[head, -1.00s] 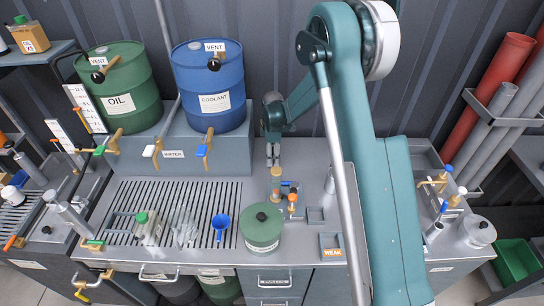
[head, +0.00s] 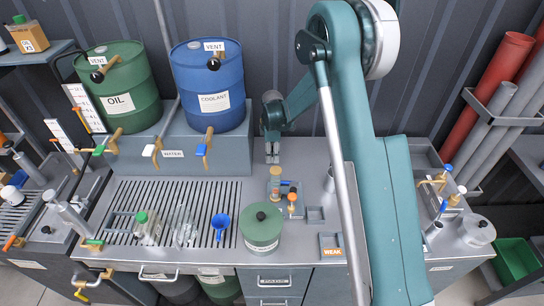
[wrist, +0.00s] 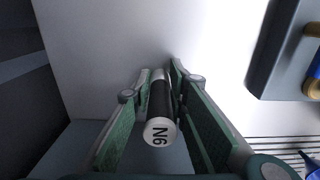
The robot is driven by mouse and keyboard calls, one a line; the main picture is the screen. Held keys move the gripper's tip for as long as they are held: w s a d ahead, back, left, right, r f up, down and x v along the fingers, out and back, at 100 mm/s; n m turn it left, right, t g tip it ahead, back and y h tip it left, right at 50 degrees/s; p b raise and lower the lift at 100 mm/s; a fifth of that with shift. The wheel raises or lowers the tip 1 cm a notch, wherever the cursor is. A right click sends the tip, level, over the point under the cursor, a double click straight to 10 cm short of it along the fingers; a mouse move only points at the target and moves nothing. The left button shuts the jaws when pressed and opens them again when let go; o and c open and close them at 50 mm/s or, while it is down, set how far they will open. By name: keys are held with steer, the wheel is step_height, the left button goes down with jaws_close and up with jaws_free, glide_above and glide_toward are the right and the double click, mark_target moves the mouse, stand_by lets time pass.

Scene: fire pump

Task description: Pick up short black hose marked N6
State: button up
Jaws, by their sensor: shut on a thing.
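The short black hose (wrist: 160,101) has a pale end cap marked N6 (wrist: 158,131), facing the camera in the wrist view. It lies between the two green-padded fingers of my gripper (wrist: 160,78), which is shut on it. In the head view, my gripper (head: 272,157) points down at the back of the bench, right of the blue coolant drum. The hose cannot be made out there.
The blue coolant drum (head: 210,85) is on a raised block to the left.

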steer(key=shift+r, duration=4.95)
